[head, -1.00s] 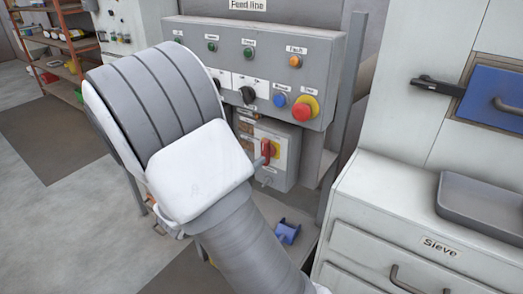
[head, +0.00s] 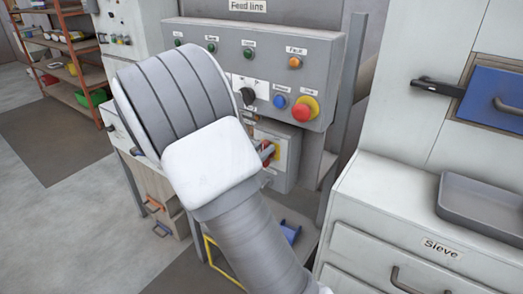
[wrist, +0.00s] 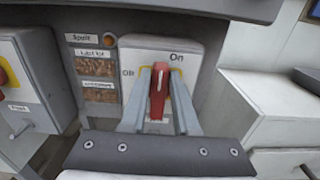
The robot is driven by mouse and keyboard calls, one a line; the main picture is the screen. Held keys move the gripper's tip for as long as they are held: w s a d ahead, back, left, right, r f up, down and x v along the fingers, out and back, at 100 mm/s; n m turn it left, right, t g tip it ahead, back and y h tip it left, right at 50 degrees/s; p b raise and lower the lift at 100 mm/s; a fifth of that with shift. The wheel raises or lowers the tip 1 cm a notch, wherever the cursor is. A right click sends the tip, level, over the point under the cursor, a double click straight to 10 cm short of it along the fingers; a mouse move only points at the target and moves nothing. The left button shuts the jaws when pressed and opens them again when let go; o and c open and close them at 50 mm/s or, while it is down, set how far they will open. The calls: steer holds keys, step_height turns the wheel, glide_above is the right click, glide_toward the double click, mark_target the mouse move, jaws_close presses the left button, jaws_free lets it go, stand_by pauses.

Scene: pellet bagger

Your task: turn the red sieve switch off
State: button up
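The red switch handle (wrist: 158,92) stands nearly upright on a yellow plate on a grey box (wrist: 190,50) in the wrist view. "On" is printed above it to the right and "Off" to its left. My gripper (wrist: 162,85) is open, with one finger on each side of the handle; I cannot tell whether either finger touches it. In the head view the switch's yellow plate (head: 277,150) shows beside my arm, and my gripper's fingertips (head: 267,151) are at the switch, largely hidden by my wrist.
The feed line panel (head: 235,60) with buttons and a red stop button (head: 303,112) overhangs the switch box. A second box (wrist: 35,85) with a red and yellow switch stands left in the wrist view. The sieve cabinet (head: 385,215) stands to the right.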

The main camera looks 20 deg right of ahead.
steer(key=shift+f, duration=0.1)
jaws_close()
steer(key=shift+n+p, duration=0.3)
steer(key=shift+p, duration=0.15)
steer(key=n+p, duration=0.1)
steer(key=p, duration=0.1)
steer(key=n+p, duration=0.2)
steer(key=p, duration=0.1)
steer(key=shift+w+a, duration=0.2)
steer(key=shift+w+a+f+n+p, duration=0.15)
steer(key=shift+f+n+p, duration=0.3)
steer(key=shift+n+p, duration=1.75)
steer(key=shift+w+a+f+n+p, duration=0.15)
steer(key=shift+f+n+p, duration=0.25)
steer(key=shift+n+p, duration=1.85)
steer(key=shift+w+f+n+p, duration=0.25)
steer(key=shift+f+n+p, duration=0.2)
steer(key=shift+n+p, duration=1.75)
steer(key=shift+f+n+b, duration=0.1)
steer(key=shift+n+b, duration=0.35)
steer(key=shift+n, duration=0.3)
